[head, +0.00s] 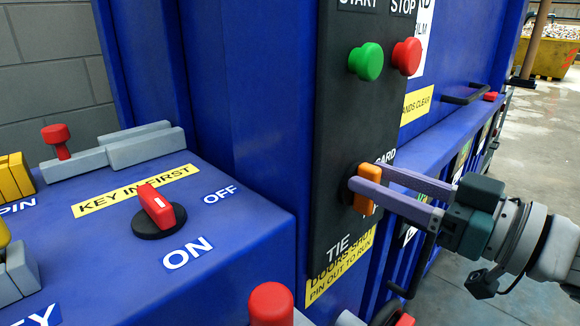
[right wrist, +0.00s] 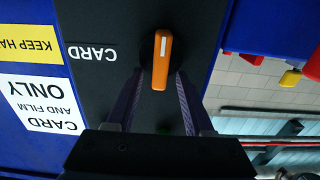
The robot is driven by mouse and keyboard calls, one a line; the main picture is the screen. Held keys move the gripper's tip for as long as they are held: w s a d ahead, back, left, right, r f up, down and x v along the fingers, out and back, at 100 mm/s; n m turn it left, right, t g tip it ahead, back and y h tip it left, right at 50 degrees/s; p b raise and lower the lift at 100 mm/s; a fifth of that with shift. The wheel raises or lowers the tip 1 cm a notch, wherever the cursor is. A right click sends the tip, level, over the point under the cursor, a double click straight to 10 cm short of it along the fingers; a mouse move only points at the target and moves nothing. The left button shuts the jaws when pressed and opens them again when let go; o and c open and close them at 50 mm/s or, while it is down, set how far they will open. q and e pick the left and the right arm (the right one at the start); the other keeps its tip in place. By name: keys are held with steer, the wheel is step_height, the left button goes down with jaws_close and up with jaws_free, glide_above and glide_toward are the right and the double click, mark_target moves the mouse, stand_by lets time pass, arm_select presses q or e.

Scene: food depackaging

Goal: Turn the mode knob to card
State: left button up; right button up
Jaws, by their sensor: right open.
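The orange mode knob (head: 364,203) is on the black control panel (head: 335,130), between the word CARD at its upper right and TIE below. In the right wrist view the knob (right wrist: 162,62) stands nearly upright, with a pale line at its upper end, and CARD reads upside down to its left. My right gripper (head: 372,177) is open, its two fingers reaching in from the right around the knob. In the right wrist view the fingertips (right wrist: 159,76) lie on either side of the knob's lower end, with gaps. My left gripper is not in view.
A green START button (head: 366,62) and a red STOP button (head: 407,56) sit above the knob. A blue box (head: 110,255) at left carries a red ON/OFF switch (head: 155,208). A red-topped knob (head: 270,303) stands at the bottom. Open floor lies at right.

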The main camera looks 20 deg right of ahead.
jaws_close()
stand_by(0.5)
